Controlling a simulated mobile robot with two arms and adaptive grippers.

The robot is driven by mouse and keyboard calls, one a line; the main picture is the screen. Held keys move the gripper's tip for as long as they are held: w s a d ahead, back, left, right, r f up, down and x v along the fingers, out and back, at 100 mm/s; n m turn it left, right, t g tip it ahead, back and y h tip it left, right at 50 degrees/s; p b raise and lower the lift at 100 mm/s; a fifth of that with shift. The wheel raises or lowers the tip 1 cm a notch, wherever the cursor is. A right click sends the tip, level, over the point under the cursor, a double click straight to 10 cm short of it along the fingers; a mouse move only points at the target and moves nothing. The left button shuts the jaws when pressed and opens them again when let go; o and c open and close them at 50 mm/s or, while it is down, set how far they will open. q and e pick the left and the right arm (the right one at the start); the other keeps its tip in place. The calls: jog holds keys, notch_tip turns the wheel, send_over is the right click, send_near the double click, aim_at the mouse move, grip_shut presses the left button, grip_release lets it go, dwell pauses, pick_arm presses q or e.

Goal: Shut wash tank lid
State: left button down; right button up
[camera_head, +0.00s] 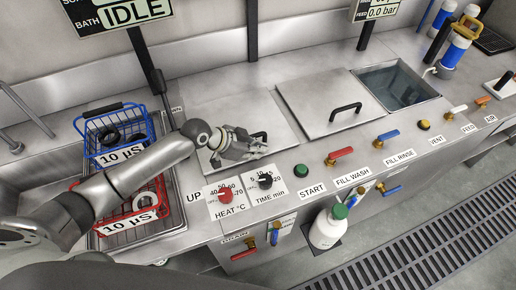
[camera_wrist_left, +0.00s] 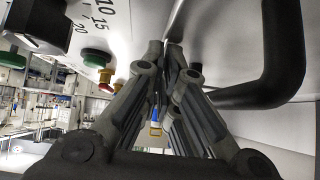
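My left gripper (camera_head: 246,148) is over the left metal lid (camera_head: 215,108), at its front edge beside that lid's black handle (camera_head: 262,135). In the left wrist view the fingertips (camera_wrist_left: 165,47) are close together with nothing seen between them. The black handle (camera_wrist_left: 282,65) is to the right of the fingers, outside them; touching cannot be told. A second metal lid (camera_head: 310,90) with a black handle (camera_head: 345,110) lies flat to the right. Right of it an uncovered tank (camera_head: 400,86) shows dark water. No label names either lid as the wash tank's. My right gripper is not in view.
Blue (camera_head: 118,128) and red (camera_head: 130,212) wire baskets stand at the left. HEAT (camera_head: 226,196) and TIME (camera_head: 264,181) knobs, a green START button (camera_head: 300,170) and several valve levers line the front. Blue canisters (camera_head: 455,50) stand at the back right.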

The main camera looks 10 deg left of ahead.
pick_arm(q)
jog(key=r+p, duration=0.2)
jog(key=r, duration=0.1)
jog(key=r+p, duration=0.1)
jog(key=shift+s+a+r, duration=0.1)
jog(key=shift+a+r, duration=0.1)
jog(key=shift+a, duration=0.05)
jog(key=b+v, duration=0.2)
jog(key=v, duration=0.7)
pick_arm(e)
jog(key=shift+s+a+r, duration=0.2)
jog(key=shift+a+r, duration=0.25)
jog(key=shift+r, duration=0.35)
